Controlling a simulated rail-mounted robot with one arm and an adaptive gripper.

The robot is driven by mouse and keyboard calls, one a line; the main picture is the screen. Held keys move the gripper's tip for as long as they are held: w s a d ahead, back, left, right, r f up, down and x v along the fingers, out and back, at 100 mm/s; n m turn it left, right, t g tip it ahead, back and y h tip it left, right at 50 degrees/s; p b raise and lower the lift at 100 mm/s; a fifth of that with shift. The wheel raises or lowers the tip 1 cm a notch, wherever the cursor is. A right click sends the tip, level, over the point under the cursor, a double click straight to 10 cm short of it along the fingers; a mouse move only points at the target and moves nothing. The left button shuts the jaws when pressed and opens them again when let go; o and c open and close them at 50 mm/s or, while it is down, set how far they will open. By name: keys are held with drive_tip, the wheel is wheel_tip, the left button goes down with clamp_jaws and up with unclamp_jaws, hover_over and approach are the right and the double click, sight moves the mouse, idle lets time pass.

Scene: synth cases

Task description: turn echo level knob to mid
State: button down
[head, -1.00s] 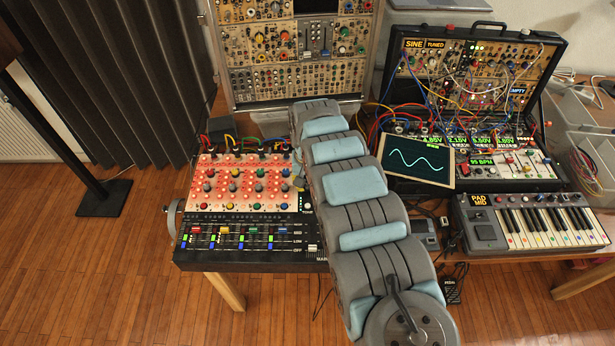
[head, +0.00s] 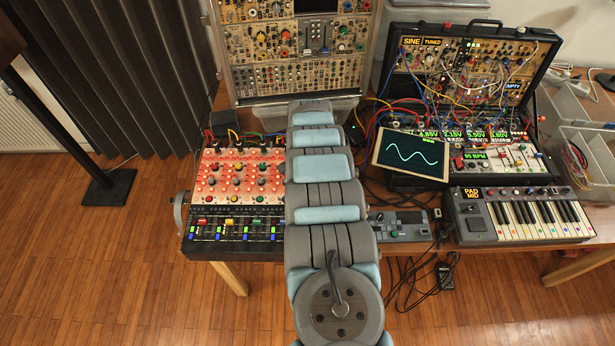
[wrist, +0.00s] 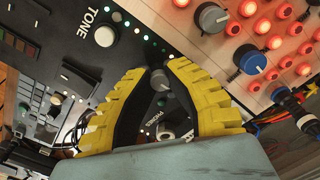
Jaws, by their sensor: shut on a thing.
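My gripper (wrist: 157,69) shows in the wrist view as two yellow ribbed fingers with dark inner pads. Its fingertips are closed around a small grey knob (wrist: 160,82) on a dark panel. No label on this knob is readable, so I cannot tell by name whether it is the echo level knob, nor where its pointer stands. A white knob (wrist: 104,36) beside the word TONE is up and to the left, clear of the fingers. In the head view my arm hides the gripper and the held knob.
A grey knob (wrist: 212,17) and a blue-capped knob (wrist: 250,59) stand close to the right finger, near red lit buttons. In the head view, the red-lit mixer (head: 236,186) is left of my arm. A scope screen (head: 411,155) and keyboard (head: 520,217) are on the right.

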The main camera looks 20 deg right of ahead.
idle(0.4)
drive_tip(key=c, duration=1)
unclamp_jaws()
drive_tip(key=shift+r, duration=0.1)
drive_tip(key=shift+r, duration=5.85)
drive_tip(key=shift+r, duration=0.1)
